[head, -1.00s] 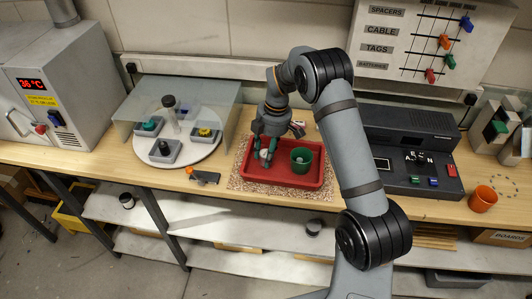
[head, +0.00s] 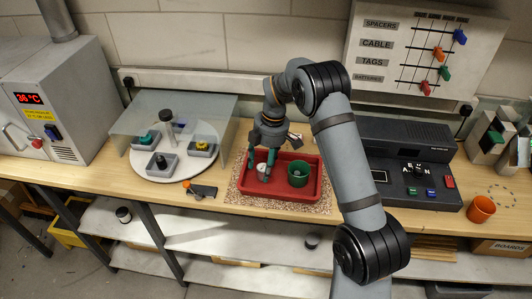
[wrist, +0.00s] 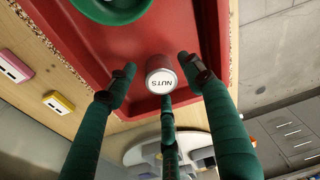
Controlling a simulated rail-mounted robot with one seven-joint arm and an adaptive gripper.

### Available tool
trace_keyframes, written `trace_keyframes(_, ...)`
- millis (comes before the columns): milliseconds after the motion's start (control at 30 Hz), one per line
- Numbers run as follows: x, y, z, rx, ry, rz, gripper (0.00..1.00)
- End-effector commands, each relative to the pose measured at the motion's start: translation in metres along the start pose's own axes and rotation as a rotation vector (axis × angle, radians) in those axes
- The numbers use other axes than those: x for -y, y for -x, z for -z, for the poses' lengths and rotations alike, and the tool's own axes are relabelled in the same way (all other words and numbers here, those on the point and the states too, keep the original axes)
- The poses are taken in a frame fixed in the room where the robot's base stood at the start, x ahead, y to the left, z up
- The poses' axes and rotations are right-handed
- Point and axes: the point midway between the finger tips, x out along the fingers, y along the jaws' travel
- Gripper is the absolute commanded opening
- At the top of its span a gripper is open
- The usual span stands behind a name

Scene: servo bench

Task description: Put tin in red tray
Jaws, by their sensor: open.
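The small round tin (wrist: 160,75), its white lid lettered "NUTS", is inside the red tray (wrist: 200,20). In the head view the tin (head: 262,170) shows pale in the left part of the red tray (head: 283,206), left of a green cup. My gripper (head: 261,163) reaches down into the tray over the tin. In the wrist view the green fingers of my gripper (wrist: 158,78) are spread around the tin, with gaps at its left and right. One finger ends close to the tin's lower edge; I cannot tell whether it touches.
The green cup (head: 299,174) stands in the tray's right half. A turntable (head: 172,172) with grey boxes is under a clear shield at left. A dark control console (head: 415,165) and an orange cup (head: 481,208) are at right.

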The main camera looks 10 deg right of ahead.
Motion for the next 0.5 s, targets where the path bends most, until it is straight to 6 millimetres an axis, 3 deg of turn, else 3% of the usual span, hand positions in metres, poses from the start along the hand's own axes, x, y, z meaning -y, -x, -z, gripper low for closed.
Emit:
trace_keyframes(333,-0.002,0.073,0.000,0.000,-0.001,-0.006,0.51)
trace_keyframes(500,-0.001,0.099,0.000,0.000,-0.001,-0.003,0.51)
